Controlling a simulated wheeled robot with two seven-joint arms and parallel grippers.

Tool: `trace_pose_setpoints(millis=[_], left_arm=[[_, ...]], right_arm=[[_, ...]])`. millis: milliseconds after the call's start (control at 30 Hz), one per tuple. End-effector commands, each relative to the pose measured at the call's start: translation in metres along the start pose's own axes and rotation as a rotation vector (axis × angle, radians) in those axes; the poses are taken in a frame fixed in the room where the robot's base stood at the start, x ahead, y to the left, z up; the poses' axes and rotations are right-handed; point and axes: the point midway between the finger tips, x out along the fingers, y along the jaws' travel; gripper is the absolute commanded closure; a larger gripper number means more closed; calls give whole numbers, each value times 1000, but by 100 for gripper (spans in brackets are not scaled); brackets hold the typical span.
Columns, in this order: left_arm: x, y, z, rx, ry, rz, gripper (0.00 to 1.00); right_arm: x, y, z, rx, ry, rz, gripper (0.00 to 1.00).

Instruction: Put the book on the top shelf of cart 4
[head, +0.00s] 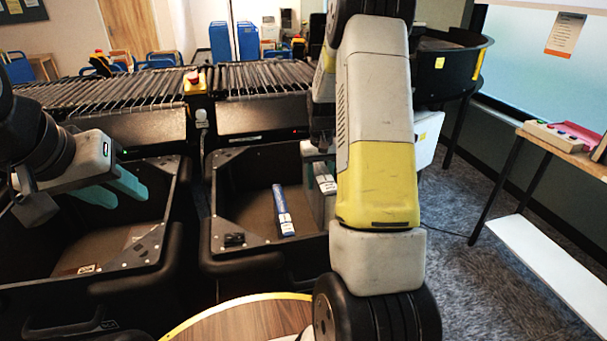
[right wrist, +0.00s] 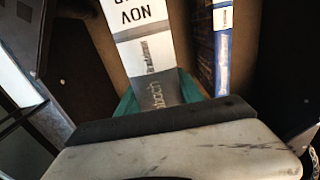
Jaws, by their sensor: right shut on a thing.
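A book with a white and grey spine (right wrist: 150,60) stands between the teal fingertips of my right gripper (right wrist: 160,95), which is shut on it. In the head view this book (head: 324,185) shows partly beside my right arm, over the middle black bin cart (head: 215,232); the right gripper is mostly hidden there. A blue book (head: 282,210) lies in that bin; it also shows right of the held book in the right wrist view (right wrist: 223,45). My left gripper (head: 115,190) is open and empty over the left black bin cart (head: 178,215). I cannot read any cart number.
A roller conveyor (head: 150,88) with a red stop button (head: 194,77) runs behind the bins. A round wooden-topped table (head: 245,322) is close in front. A side table (head: 560,140) holds small items at right. Carpet floor (head: 450,210) is clear between.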

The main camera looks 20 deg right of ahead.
Motion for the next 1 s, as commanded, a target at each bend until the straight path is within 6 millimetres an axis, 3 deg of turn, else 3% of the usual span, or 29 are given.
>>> trace_pose_setpoints(millis=[1000], left_arm=[[0,0,0,0,0,0,64]], right_arm=[[-90,0,-1,-1,5,0,100]])
